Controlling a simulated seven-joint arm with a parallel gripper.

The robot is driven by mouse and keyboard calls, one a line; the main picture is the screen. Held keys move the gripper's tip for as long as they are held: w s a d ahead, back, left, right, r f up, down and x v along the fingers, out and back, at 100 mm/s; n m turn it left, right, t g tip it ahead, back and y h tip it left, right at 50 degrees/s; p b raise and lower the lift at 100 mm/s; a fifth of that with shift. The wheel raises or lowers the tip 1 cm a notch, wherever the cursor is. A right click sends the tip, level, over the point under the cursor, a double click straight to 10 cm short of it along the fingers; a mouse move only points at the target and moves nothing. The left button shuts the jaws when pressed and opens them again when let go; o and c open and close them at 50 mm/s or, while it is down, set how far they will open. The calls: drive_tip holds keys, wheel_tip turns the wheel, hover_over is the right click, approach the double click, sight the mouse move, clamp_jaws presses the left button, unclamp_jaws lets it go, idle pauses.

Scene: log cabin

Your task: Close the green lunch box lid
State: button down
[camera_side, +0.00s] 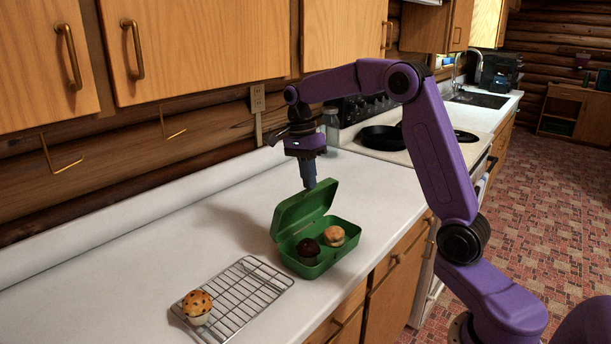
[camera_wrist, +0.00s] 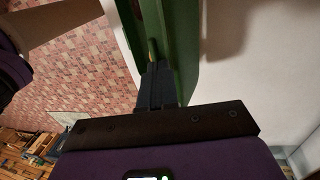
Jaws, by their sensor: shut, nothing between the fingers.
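The green lunch box (camera_side: 296,262) stands on the white counter, its lid (camera_side: 303,207) raised and tilted back on the far side. Inside lie a dark muffin (camera_side: 308,248) and a light brown bun or muffin (camera_side: 334,236). My gripper (camera_side: 310,186) points down at the upper edge of the raised lid, with its fingers shut and empty. In the side view the fingertips overlap the lid's top edge; I cannot tell whether they touch. In the wrist view the gripper (camera_wrist: 158,75) is beside a green part of the box (camera_wrist: 182,45).
A wire cooling rack (camera_side: 243,297) lies left of the box, with a speckled muffin (camera_side: 197,306) on it. A stove with a black pan (camera_side: 381,138) is behind to the right.

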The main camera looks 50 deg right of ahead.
drive_tip(key=shift+s+f+t, duration=0.1)
drive_tip(key=shift+s+t, duration=0.4)
drive_tip(key=shift+s, duration=0.25)
drive_tip(key=shift+s+a+f+t, duration=0.1)
drive_tip(key=shift+s+f+t, duration=0.35)
drive_tip(key=shift+s+f, duration=1.6)
drive_tip(key=shift+s+a+f+t, duration=0.1)
drive_tip(key=shift+s+f+t, duration=0.4)
drive_tip(key=shift+s+f, duration=1.6)
drive_tip(key=shift+s+a+f+t, duration=0.1)
drive_tip(key=shift+s+f+t, duration=0.35)
drive_tip(key=shift+s+f, duration=1.6)
